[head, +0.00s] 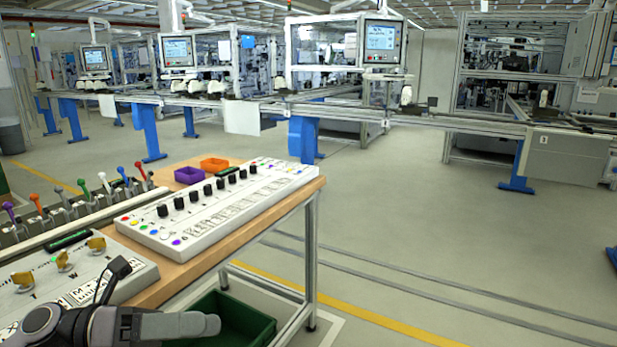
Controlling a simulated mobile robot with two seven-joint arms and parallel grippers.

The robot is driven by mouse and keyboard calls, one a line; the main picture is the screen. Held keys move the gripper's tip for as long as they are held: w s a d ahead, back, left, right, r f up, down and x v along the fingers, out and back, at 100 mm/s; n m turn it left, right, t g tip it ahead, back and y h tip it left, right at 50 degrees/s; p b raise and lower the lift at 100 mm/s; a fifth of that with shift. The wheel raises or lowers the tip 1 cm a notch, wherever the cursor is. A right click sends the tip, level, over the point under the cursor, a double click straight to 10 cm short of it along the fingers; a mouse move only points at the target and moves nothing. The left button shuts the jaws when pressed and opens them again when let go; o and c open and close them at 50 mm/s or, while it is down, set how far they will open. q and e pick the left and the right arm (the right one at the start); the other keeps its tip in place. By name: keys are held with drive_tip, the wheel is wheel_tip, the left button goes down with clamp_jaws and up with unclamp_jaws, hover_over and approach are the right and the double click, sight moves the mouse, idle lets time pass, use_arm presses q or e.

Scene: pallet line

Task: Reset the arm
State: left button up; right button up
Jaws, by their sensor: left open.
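My left arm comes in at the bottom left, low in front of the workbench (255,222). My left gripper (200,325) points to the right, near the bench's front edge and above a green bin; its fingers are hard to make out, but it is open and I see nothing in it. My right gripper is not in view. On the bench lie a white panel (205,212) with black knobs and coloured buttons, and a white box (75,268) with yellow knobs. A row of coloured levers (78,190) stands behind that box.
A purple bin (188,175) and an orange bin (214,164) sit at the bench's back. A green bin (240,322) is under the bench. A conveyor line (330,108) with screens and blue legs runs behind. The floor (420,230) to the right is clear.

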use_arm(q)
drive_tip(key=a+f+n+t+y+p, duration=0.2)
drive_tip(key=f+n+t+y, duration=0.4)
drive_tip(key=n, duration=0.9)
drive_tip(key=a+f+n+t+y+p, duration=0.15)
drive_tip(key=f+n+t+y, duration=0.6)
drive_tip(key=n, duration=0.75)
drive_tip(key=s+f+n+g+y+p, duration=0.2)
drive_tip(key=s+f+n+g, duration=0.3)
drive_tip(key=s+f+n, duration=0.5)
wheel_tip(320, 180, down, 4)
drive_tip(key=shift+s+a+r, duration=0.15)
drive_tip(key=shift+s+a, duration=0.05)
drive_tip(key=shift+s, duration=1.05)
drive_tip(key=shift+g+y, duration=0.25)
